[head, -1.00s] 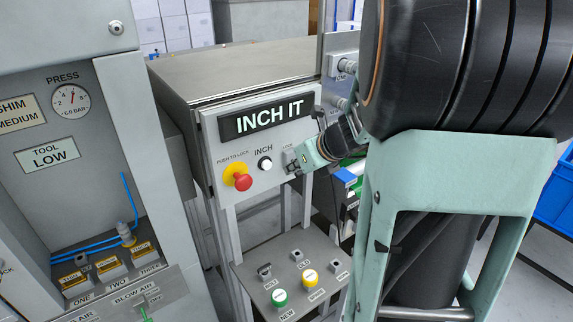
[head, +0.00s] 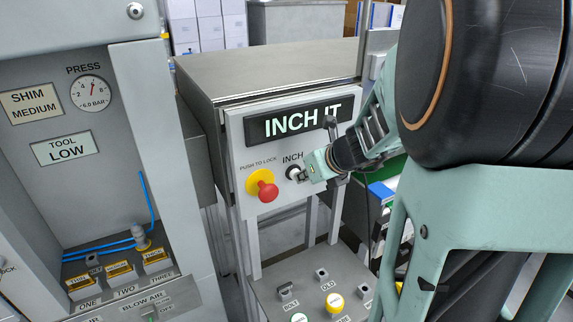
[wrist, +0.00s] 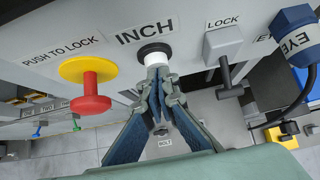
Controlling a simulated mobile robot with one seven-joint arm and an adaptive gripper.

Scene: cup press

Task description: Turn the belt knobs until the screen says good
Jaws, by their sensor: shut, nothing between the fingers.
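The screen (head: 293,121) reads INCH IT in white letters on black. My gripper (head: 306,172) is shut and empty at the panel below the screen. In the wrist view my gripper's closed fingertips (wrist: 160,80) are at the INCH button (wrist: 155,52), a pale button in a black ring. They look in contact with it or very close; I cannot tell if it is pressed in. The INCH button (head: 292,172) also shows in the head view beside the fingertips. I cannot make out the belt knobs; my arm covers the area to the right.
A red push-to-lock button (head: 264,189) on a yellow base sits left of INCH. A grey LOCK lever (wrist: 223,55) and a blue EYE sensor (wrist: 296,28) are to the right. A lower panel (head: 305,300) holds buttons and switches. A press cabinet (head: 120,200) stands left.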

